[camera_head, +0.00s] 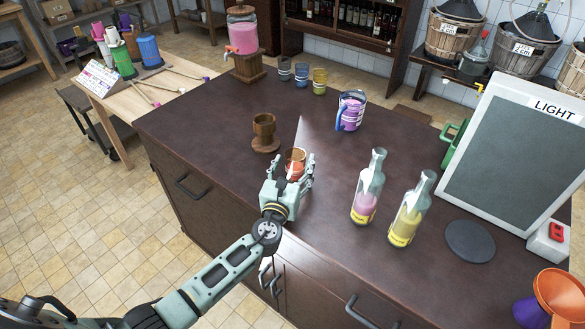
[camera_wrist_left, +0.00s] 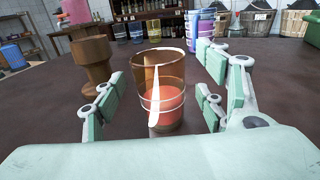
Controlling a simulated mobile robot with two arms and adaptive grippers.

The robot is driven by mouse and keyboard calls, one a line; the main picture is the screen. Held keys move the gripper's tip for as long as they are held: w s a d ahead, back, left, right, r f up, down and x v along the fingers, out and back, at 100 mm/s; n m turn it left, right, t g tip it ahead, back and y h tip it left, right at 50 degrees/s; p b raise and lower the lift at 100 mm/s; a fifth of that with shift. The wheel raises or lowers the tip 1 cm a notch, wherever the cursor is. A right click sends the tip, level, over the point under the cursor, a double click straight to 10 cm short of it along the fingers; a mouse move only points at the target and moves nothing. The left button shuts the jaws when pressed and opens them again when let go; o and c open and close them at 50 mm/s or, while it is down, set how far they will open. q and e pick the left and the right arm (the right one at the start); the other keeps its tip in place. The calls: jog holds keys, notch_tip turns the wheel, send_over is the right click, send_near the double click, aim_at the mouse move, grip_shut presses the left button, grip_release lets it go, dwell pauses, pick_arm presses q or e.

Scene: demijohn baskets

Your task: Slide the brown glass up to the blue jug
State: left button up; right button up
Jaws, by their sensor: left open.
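The brown glass (camera_head: 295,156), see-through with reddish liquid low inside, stands upright on the dark counter (camera_head: 225,115). It also shows in the left wrist view (camera_wrist_left: 160,72), between the fingers. My left gripper (camera_head: 291,168) is open around the glass, with a finger on each side and small gaps visible in the wrist view (camera_wrist_left: 160,98). The blue jug (camera_head: 351,112), with a blue handle and a purple-pink body, stands farther back and to the right, apart from the glass; in the wrist view it is behind the right finger (camera_wrist_left: 205,30). My right gripper is out of view.
A wooden cup (camera_head: 264,127) on a round base stands close behind and left of the glass. Several small coloured glasses (camera_head: 302,76) stand at the back. Two bottles (camera_head: 368,187) (camera_head: 410,210) and a LIGHT board (camera_head: 515,150) are at right. Counter between glass and jug looks clear.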

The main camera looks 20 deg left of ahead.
aim_at(302, 157)
pick_arm(q)
jog(key=shift+c, duration=0.5)
jog(key=c, duration=1.3)
jog(key=shift+w, duration=0.15)
jog(key=shift+w+d, duration=0.2)
jog(key=shift+w, duration=0.15)
jog(key=shift+w+d+b, duration=0.1)
jog(key=shift+w+b, duration=0.2)
jog(key=shift+w+d+b, duration=0.3)
jog(key=shift+w+d, duration=0.05)
jog(key=shift+w, duration=0.65)
